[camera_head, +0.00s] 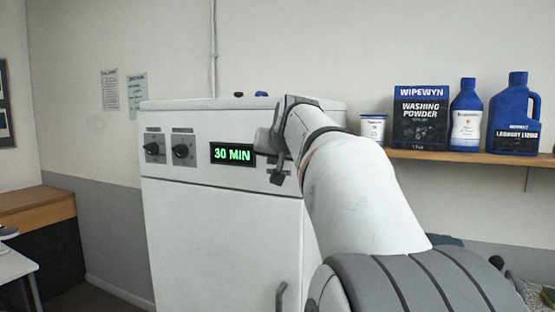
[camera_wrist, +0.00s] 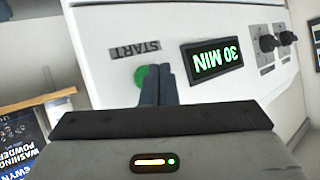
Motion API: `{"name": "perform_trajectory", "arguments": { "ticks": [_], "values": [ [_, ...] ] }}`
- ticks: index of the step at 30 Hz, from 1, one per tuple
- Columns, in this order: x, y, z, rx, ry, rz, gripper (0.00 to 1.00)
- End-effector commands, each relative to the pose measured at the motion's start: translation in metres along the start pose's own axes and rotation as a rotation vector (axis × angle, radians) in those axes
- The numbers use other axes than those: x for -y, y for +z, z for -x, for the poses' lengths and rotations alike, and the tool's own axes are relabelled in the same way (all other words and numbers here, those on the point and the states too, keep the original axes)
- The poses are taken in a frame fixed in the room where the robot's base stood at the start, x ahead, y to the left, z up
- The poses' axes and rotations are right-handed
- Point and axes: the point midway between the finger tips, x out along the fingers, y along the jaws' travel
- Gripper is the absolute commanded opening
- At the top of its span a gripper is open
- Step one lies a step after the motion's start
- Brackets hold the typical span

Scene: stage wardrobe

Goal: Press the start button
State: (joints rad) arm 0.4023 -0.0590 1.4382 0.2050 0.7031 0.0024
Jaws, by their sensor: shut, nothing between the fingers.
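The start button is a round green button (camera_wrist: 142,76) under the label START on the white machine's front panel, seen upside down in the wrist view. My gripper (camera_wrist: 160,70) is shut and empty, with its fingertips right at the button and covering part of it. I cannot tell whether they touch it. In the head view my gripper (camera_head: 277,178) is at the right part of the panel, and my arm hides the button. The white machine (camera_head: 215,230) has a green-lit display (camera_head: 232,154) reading 30 MIN.
Two dark knobs (camera_head: 153,148) (camera_head: 181,151) sit left of the display. A wooden shelf (camera_head: 460,157) at right holds a washing powder box (camera_head: 420,118), a white tub (camera_head: 373,129), a blue-capped bottle (camera_head: 466,125) and a blue jug (camera_head: 515,115). A door handle (camera_head: 281,297) is below.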

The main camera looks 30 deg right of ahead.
Motion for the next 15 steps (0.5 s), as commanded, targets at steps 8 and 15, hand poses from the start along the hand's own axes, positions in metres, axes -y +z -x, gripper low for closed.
{"name": "perform_trajectory", "arguments": {
  "ticks": [8, 15],
  "values": [
    [-0.002, -0.002, -0.0021, 0.0, 0.001, 0.0, 0.0],
    [-0.0054, -0.0049, -0.0055, -0.001, 0.002, 0.0, 0.0]
  ]
}}
